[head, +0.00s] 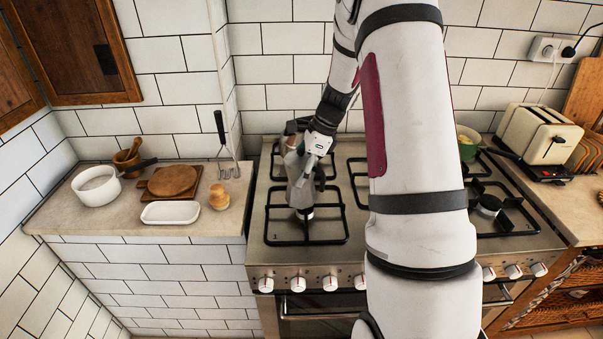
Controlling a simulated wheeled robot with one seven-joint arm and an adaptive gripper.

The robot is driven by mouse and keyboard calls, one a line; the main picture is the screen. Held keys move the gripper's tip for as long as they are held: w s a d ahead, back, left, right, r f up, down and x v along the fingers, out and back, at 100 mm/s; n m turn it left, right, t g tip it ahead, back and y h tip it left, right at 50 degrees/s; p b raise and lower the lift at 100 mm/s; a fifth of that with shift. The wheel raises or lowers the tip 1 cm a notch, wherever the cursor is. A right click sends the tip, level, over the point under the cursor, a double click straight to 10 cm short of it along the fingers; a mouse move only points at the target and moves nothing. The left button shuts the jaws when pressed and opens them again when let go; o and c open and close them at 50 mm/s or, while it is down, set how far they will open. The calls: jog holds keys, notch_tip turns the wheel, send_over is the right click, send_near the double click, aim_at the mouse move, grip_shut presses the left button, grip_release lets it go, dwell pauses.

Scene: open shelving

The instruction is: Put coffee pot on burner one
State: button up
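A grey metal coffee pot (298,178) is over the left side of the stove, near the front-left burner (305,213). It looks slightly tilted; I cannot tell whether its base touches the grate or is above it. My gripper (308,160) is right at the pot's upper part, overlapping it in the head view. The fingers are small and blend with dark parts of the pot, so whether they are closed on it is unclear.
The stove (343,235) has black grates and front knobs. The left counter holds a white pot (97,187), mortar (128,160), round board (172,180), white dish (171,213) and small jar (219,198). A toaster (538,136) stands right. My arm hides the stove's middle.

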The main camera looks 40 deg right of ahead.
jog(key=shift+f, duration=0.5)
jog(key=shift+f, duration=0.1)
jog(key=o, duration=1.8)
jog(key=shift+c, duration=0.2)
